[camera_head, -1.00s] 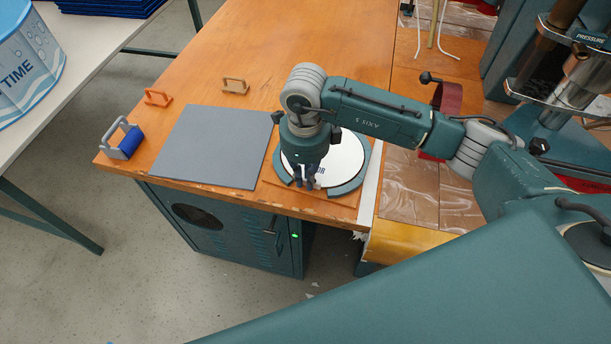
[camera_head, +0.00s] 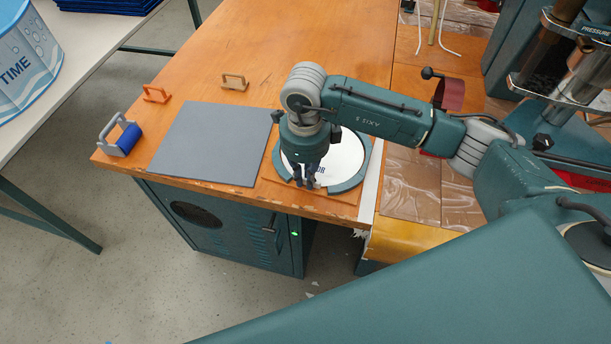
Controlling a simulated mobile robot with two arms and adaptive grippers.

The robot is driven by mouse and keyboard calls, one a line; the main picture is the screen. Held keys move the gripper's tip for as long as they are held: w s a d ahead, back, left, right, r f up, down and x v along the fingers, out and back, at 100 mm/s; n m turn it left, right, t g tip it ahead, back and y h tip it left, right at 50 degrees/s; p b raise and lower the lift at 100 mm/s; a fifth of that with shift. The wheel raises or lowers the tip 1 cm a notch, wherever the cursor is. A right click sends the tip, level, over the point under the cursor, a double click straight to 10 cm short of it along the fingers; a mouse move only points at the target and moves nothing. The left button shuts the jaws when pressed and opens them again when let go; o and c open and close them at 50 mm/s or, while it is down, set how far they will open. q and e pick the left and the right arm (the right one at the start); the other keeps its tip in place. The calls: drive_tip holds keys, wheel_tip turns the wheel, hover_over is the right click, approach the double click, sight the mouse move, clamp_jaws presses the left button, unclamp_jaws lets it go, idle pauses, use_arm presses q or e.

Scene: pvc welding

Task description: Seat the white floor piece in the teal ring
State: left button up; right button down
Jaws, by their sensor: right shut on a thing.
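The white floor piece (camera_head: 345,158) is a round disc with dark print on it. It lies inside the teal ring (camera_head: 352,184) at the front right of the orange table; whether it sits fully flat I cannot tell. The ring stands on a thin orange-brown board (camera_head: 330,202). My right gripper (camera_head: 306,184) points down over the front left part of the disc, with its fingers close together at the print. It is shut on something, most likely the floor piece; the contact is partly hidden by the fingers. My left gripper is not in view.
A grey mat (camera_head: 208,145) lies left of the ring. A blue roller (camera_head: 128,138) stands at the table's left corner, with an orange handle (camera_head: 156,93) and a tan handle (camera_head: 234,82) behind. Clear sheets (camera_head: 410,185) and a press (camera_head: 570,100) are on the right. The table's back is clear.

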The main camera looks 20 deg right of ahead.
drive_tip(key=shift+f, duration=0.15)
drive_tip(key=c, duration=1.7)
unclamp_jaws()
drive_tip(key=shift+s+a+r+p, duration=0.15)
drive_tip(key=shift+r+p, duration=0.2)
drive_tip(key=shift+r, duration=0.25)
drive_tip(key=shift+s+a+r+p, duration=0.1)
drive_tip(key=shift+r+p, duration=0.2)
drive_tip(key=shift+r, duration=0.3)
drive_tip(key=shift+s+a+r+p, duration=0.15)
drive_tip(key=shift+r+p, duration=0.2)
drive_tip(key=shift+r, duration=0.25)
drive_tip(key=shift+s+a+r+p, duration=0.5)
drive_tip(key=shift+s+a, duration=0.25)
drive_tip(key=shift+s, duration=0.15)
drive_tip(key=shift+s+a+r+p, duration=0.4)
drive_tip(key=shift+s+a, duration=0.3)
drive_tip(key=shift+s, duration=0.2)
drive_tip(key=shift+s+a+r+p, duration=0.2)
drive_tip(key=shift+s+a+r, duration=0.1)
drive_tip(key=shift+s+a, duration=0.3)
drive_tip(key=shift+s+a+r+p, duration=0.15)
drive_tip(key=shift+s+a+r, duration=0.25)
drive_tip(key=shift+s, duration=0.3)
drive_tip(key=shift+a+f, duration=0.15)
